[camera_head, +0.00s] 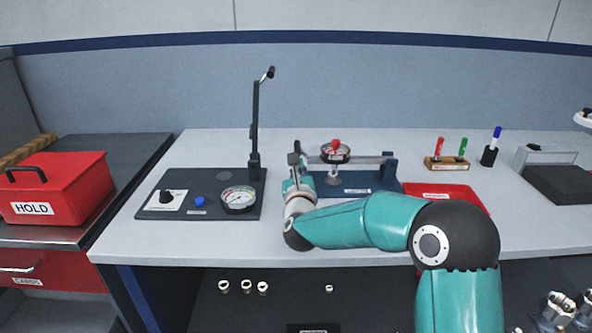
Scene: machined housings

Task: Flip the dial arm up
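The dial arm (368,160) is a grey bar lying about level above a blue base (358,190), with a dark post (389,166) at its right end. A round dial with a red knob (335,150) sits on the bar. My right arm reaches in from the lower right. Its gripper (296,157) is at the left end of the bar, with dark fingers pointing away from me. I cannot tell whether the fingers touch the bar or are closed on it. My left gripper is not in view.
A black panel (160,208) with a gauge (239,198), blue button and upright black lever (255,125) stands left of the gripper. A red tray (466,191) is partly hidden behind my arm. A marker holder (447,163) stands back right. A red HOLD box (57,187) is far left.

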